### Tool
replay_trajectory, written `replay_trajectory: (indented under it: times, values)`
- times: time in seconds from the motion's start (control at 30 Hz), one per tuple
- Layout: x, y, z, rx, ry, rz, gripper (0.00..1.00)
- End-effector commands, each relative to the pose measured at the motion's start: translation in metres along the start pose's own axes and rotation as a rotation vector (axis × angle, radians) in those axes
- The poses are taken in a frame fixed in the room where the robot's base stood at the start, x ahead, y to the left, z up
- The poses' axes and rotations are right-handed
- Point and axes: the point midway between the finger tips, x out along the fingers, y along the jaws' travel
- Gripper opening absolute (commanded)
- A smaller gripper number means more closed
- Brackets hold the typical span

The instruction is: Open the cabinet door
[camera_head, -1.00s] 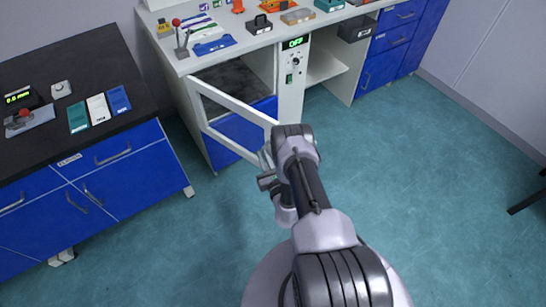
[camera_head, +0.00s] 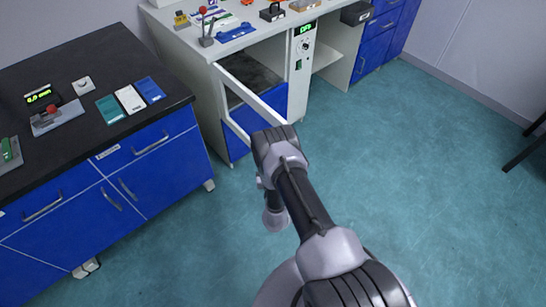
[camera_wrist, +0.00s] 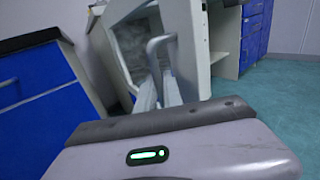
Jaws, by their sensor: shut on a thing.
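The cabinet door (camera_head: 250,95) is a white frame with a pane, under the white bench. It stands open, swung out from its left side towards me. In the wrist view the door frame (camera_wrist: 185,45) rises in front of my gripper, with the grey bar handle (camera_wrist: 158,44) on it. My gripper (camera_wrist: 160,88) is shut on the handle, its two fingers at the handle's lower part. In the head view my arm hides the fingers and the handle. The cabinet's dark inside (camera_head: 250,72) shows above the door's top edge.
A dark-topped blue cabinet (camera_head: 150,185) stands to the left, its corner near the open door. A control panel reading OFF (camera_head: 304,42) is right of the opening. The teal floor (camera_head: 420,170) to the right is clear, except for dark legs (camera_head: 527,145) at the edge.

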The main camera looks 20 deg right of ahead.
Motion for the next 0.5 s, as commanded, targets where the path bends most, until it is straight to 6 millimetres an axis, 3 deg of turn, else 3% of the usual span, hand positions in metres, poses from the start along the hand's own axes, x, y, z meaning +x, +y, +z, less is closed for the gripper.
replay_trajectory:
  times: [0.43, 0.5]
  values:
    - [0.0032, 0.0041, 0.0031, 0.001, -0.007, 0.005, 0.0]
    - [0.003, 0.004, 0.0029, 0.001, -0.007, 0.005, 0.21]
